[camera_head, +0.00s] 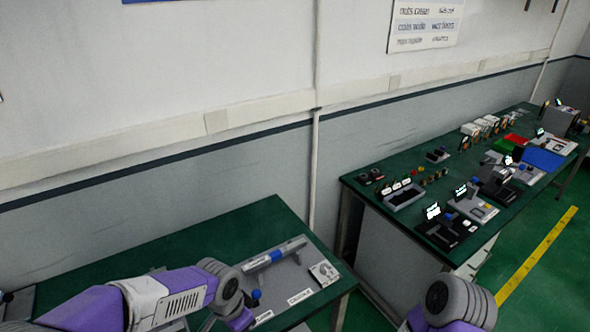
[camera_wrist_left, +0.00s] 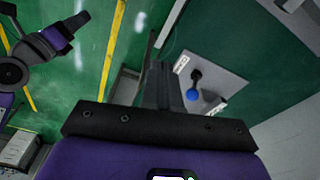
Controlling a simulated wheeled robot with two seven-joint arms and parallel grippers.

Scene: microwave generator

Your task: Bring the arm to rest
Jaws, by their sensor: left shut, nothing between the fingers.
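My left arm (camera_head: 160,300) comes in from the left in the head view, low over the near green table. My left gripper (camera_wrist_left: 161,72) shows in the wrist view with its dark fingers together and nothing between them. In the head view I cannot make out its fingertips. A rounded grey and purple part of my right arm (camera_head: 452,303) shows at the bottom right of the head view. In the wrist view, a purple and dark part of my right arm (camera_wrist_left: 58,38) shows at the upper left, too unclear to tell its fingers.
The near table (camera_head: 200,243) carries a grey plate (camera_head: 299,278) with a blue-banded cylinder (camera_head: 275,256) and a blue knob (camera_head: 256,295) near my left arm. A farther table (camera_head: 392,138) holds several devices and bins. Green floor with a yellow line (camera_head: 535,258) lies at right.

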